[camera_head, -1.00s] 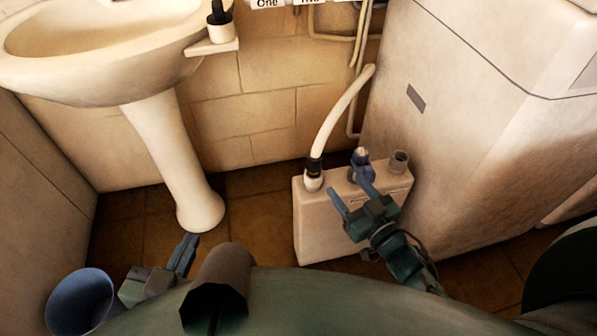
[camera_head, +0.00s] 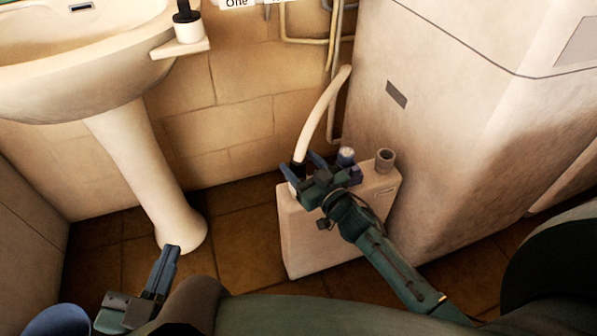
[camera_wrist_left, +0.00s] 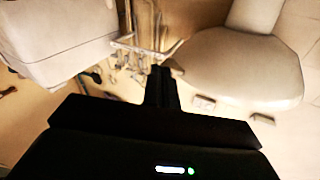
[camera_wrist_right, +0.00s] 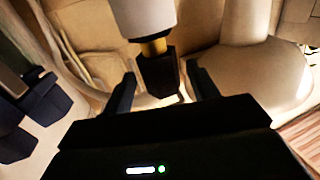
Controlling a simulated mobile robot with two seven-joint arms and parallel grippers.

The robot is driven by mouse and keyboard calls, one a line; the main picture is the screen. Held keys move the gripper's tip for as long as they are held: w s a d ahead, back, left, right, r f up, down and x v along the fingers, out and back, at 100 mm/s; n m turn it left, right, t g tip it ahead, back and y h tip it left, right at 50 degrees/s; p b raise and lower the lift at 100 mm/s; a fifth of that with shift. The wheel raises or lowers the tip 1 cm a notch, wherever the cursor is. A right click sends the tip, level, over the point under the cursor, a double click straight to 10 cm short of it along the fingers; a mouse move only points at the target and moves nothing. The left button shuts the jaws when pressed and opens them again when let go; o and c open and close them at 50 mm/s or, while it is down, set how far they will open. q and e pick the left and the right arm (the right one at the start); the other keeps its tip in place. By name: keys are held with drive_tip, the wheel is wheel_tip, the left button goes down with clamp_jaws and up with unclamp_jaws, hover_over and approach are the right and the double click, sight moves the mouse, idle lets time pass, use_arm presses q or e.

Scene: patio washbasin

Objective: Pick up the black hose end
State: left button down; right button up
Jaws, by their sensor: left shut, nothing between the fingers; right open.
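The black hose end (camera_head: 299,169) is at the lower end of a white hose (camera_head: 320,116), above the front-left port of a pale box (camera_head: 308,245) on the floor. My right gripper (camera_head: 302,164) is open, with its fingers on either side of the hose end. In the right wrist view the black hose end (camera_wrist_right: 158,78) shows between the two fingertips, with a visible gap to each finger. Part of it is hidden by the gripper in the head view. My left gripper (camera_head: 170,252) is shut and empty, low at the left by the basin pedestal.
A blue-and-white fitting (camera_head: 346,156) and a grey open port (camera_head: 385,160) stand on the box, close to my right gripper. A large white cabinet (camera_head: 455,120) is at the right. The basin pedestal (camera_head: 150,175) is at the left, with bare floor between it and the box.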

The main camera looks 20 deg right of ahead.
sight(294, 158)
drive_tip(key=x, duration=0.3)
drive_tip(key=shift+w+a+f+b, duration=0.1)
drive_tip(key=shift+a+b, duration=0.05)
drive_tip(key=shift+b, duration=0.15)
drive_tip(key=shift+c, duration=0.2)
drive_tip(key=c, duration=1.1)
